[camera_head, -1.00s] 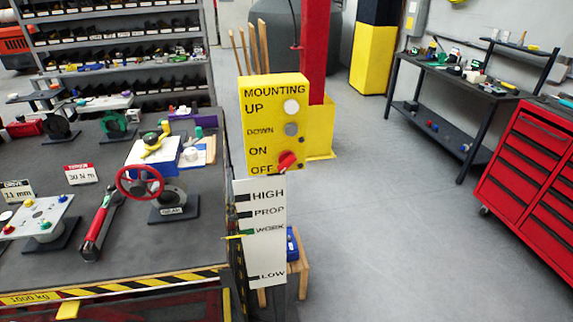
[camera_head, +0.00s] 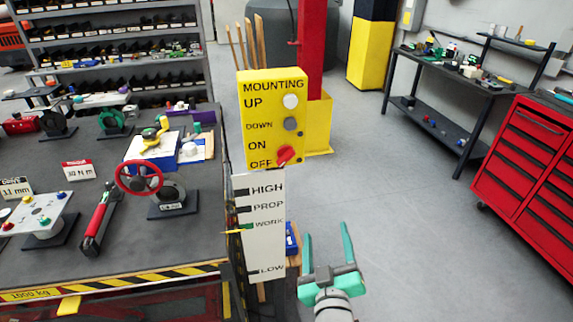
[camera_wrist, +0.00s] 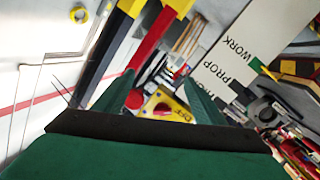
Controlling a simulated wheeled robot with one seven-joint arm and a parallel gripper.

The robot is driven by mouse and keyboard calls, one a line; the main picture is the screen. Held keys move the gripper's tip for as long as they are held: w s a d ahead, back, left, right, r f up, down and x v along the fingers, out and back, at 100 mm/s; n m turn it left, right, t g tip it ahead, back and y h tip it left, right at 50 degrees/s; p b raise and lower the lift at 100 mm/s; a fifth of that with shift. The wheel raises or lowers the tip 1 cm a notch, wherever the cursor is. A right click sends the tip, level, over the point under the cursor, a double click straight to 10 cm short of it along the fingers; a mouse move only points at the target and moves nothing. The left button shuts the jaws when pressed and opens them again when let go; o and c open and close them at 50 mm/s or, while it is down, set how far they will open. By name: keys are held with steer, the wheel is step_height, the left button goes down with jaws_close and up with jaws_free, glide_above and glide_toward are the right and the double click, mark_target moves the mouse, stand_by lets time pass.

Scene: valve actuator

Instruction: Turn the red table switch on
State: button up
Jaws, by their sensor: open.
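The red switch (camera_head: 285,154) is a knob at the lower right of the yellow control box (camera_head: 247,118), beside the printed words ON and OFF. A white round button (camera_head: 291,101) and a grey one (camera_head: 291,124) sit above it. My gripper (camera_head: 326,230) is green, open and empty. In the head view it is below and to the right of the box, apart from it. In the wrist view the yellow box (camera_wrist: 165,100) shows between the open fingers (camera_wrist: 155,88), tilted.
A white height sign (camera_head: 265,240) hangs under the box at the edge of the dark worktable (camera_head: 120,245). The table holds a red handwheel valve (camera_head: 139,178) and a torque wrench (camera_head: 100,222). A red post (camera_head: 314,50) stands behind.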

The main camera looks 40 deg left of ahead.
mark_target(285, 160)
steer(key=a+r+n+g+y, duration=0.35)
steer(key=a+r+n, duration=0.35)
steer(key=r, duration=0.5)
steer(key=shift+m+t, duration=0.3)
steer(key=shift+t, duration=0.15)
steer(key=x, duration=0.7)
steer(key=s+a+x, duration=0.1)
steer(key=x, duration=0.3)
steer(key=shift+a+r, duration=0.1)
steer(key=shift+r, duration=0.1)
steer(key=c, duration=1.1)
